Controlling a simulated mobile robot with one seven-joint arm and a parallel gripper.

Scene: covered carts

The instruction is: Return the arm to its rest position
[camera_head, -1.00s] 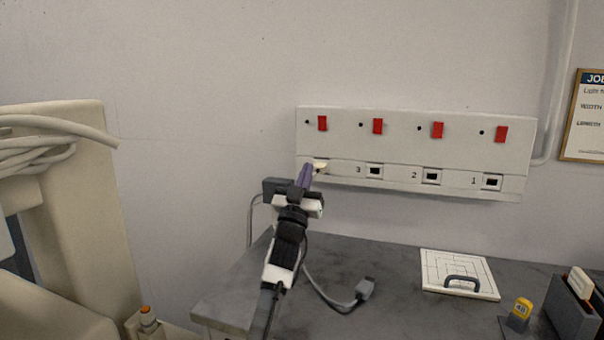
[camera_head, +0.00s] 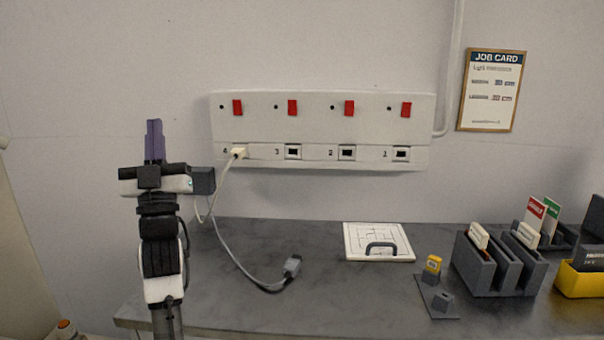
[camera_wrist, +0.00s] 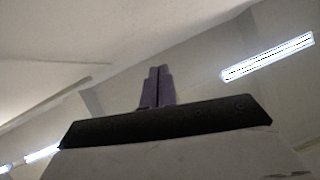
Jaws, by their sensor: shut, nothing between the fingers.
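My gripper (camera_head: 154,140) points upward at the left of the head view, its purple fingers shut together with nothing between them. It is left of the white wall panel (camera_head: 320,112) and apart from it. In the wrist view the shut fingers (camera_wrist: 157,88) stand against the ceiling and a lit lamp. A pale plug (camera_head: 238,152) sits in the panel's leftmost socket, marked 4. Its grey cable (camera_head: 221,190) hangs down, and a grey connector (camera_head: 292,265) lies on the table.
The dark table (camera_head: 330,290) has bare room at its middle front. A job card (camera_head: 491,90) hangs on the wall. An orange-topped post (camera_head: 65,325) is at lower left.

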